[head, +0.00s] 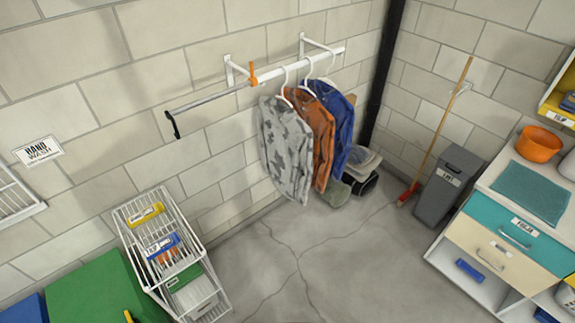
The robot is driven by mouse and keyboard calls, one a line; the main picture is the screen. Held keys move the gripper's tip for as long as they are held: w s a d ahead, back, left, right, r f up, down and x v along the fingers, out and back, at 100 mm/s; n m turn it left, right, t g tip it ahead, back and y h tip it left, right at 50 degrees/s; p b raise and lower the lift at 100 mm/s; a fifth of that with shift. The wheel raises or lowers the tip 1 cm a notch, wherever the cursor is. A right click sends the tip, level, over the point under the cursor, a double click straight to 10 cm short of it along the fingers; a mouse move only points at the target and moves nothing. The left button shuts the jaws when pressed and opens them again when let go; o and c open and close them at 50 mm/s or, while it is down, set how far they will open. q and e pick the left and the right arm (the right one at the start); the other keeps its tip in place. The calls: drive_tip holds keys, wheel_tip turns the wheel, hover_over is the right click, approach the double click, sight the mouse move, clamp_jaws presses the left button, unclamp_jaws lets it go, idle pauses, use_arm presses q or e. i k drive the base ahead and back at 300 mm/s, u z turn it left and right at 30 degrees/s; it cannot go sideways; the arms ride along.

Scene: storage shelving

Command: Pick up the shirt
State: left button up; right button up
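Several shirts hang on white hangers from a wall-mounted rail (290,72) in the head view. The nearest is a grey patterned shirt (286,145). Behind it hang an orange-brown shirt (322,135) and a blue shirt (343,115), each partly hidden by the one in front. I cannot tell which shirt the task names. Neither of my grippers shows in this view.
A white wire basket rack (222,287) and a green box (95,290) stand at lower left. A broom (438,125), grey bin (448,190) and drawer cabinet (510,240) are on the right. Bags (362,170) lie near the corner. The middle floor (330,250) is clear.

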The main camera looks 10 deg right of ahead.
sight(288, 140)
drive_tip(key=z, duration=0.6)
drive_tip(key=i, duration=1.2)
drive_tip(key=u, duration=0.3)
